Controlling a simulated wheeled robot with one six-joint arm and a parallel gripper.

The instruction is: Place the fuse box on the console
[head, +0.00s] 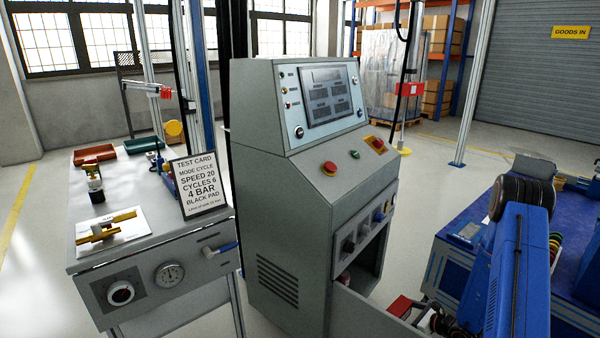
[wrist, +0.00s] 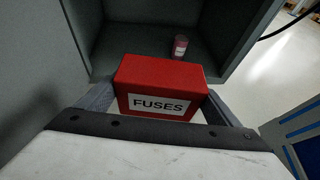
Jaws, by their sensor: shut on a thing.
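The fuse box (wrist: 160,72) is a red box with a white label reading FUSES. In the wrist view my gripper (wrist: 157,103) is shut on it, one finger at each side. It is held at the mouth of the open compartment in the console (wrist: 80,20). In the head view the red fuse box (head: 400,306) shows low down, to the right of the grey console (head: 290,190), with my gripper (head: 416,312) partly hidden beside it. The console has a screen on its sloped top, coloured buttons on a ledge below, and an open lower compartment.
A small pinkish can (wrist: 180,46) stands inside the compartment. A grey panel, apparently the open door (head: 365,318), juts out in front of it. A grey bench (head: 150,250) with a test card (head: 200,184) stands at left, a blue table (head: 465,235) at right.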

